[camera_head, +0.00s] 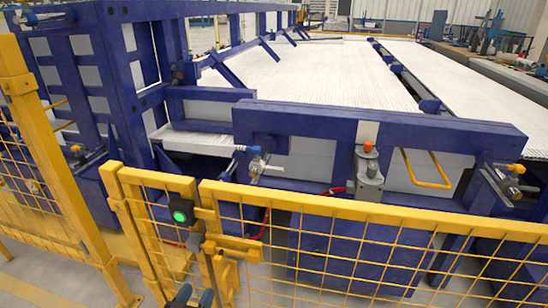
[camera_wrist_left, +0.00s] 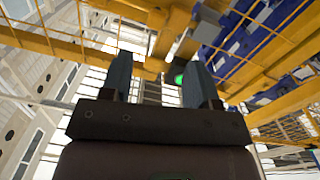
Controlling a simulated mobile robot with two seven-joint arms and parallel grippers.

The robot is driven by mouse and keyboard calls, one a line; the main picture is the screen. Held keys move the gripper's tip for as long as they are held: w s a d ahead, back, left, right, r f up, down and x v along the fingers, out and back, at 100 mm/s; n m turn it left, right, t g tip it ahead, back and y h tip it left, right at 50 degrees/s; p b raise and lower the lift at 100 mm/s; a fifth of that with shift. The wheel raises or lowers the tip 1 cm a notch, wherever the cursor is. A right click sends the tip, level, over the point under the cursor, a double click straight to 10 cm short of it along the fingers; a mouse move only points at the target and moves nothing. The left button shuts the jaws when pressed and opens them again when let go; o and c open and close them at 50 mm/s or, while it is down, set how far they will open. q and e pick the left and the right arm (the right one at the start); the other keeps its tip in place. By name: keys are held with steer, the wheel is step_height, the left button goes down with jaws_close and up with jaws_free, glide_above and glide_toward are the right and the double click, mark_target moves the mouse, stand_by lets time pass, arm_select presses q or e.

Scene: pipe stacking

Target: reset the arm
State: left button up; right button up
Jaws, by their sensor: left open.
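My left gripper (camera_head: 194,296) shows only as two dark fingertips at the bottom edge of the head view, in front of the yellow fence gate. In the left wrist view, the gripper (camera_wrist_left: 159,78) has its two blue-grey fingers wide apart with nothing between them. It is open and empty. The black latch box with a green light (camera_head: 182,213) is on the gate, just above the fingertips in the head view. The green light (camera_wrist_left: 178,79) also shows between the fingers in the left wrist view. My right gripper is not in view.
The yellow mesh fence (camera_head: 340,250) runs across the front, close to the left gripper. A yellow post (camera_head: 50,150) leans at the left. Behind the fence stands a blue steel frame (camera_head: 370,130) with valves, and a long bed of white pipes (camera_head: 320,75) beyond it.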

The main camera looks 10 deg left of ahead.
arm_select(q)
steer(key=s+r+g+p, duration=0.2)
steer(key=s+p, duration=0.1)
steer(key=s, duration=0.6)
steer(key=s+r+m+g+p, duration=0.1)
steer(key=s+p, duration=0.3)
steer(key=s, duration=0.5)
steer(key=s+r+m+g+y+p, duration=0.1)
steer(key=s+r+g+p, duration=0.2)
steer(key=s, duration=0.6)
steer(key=shift+r+g, duration=0.4)
steer(key=shift+g, duration=0.1)
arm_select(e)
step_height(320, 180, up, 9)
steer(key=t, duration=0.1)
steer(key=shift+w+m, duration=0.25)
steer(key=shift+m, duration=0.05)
arm_select(q)
steer(key=shift+a, duration=0.15)
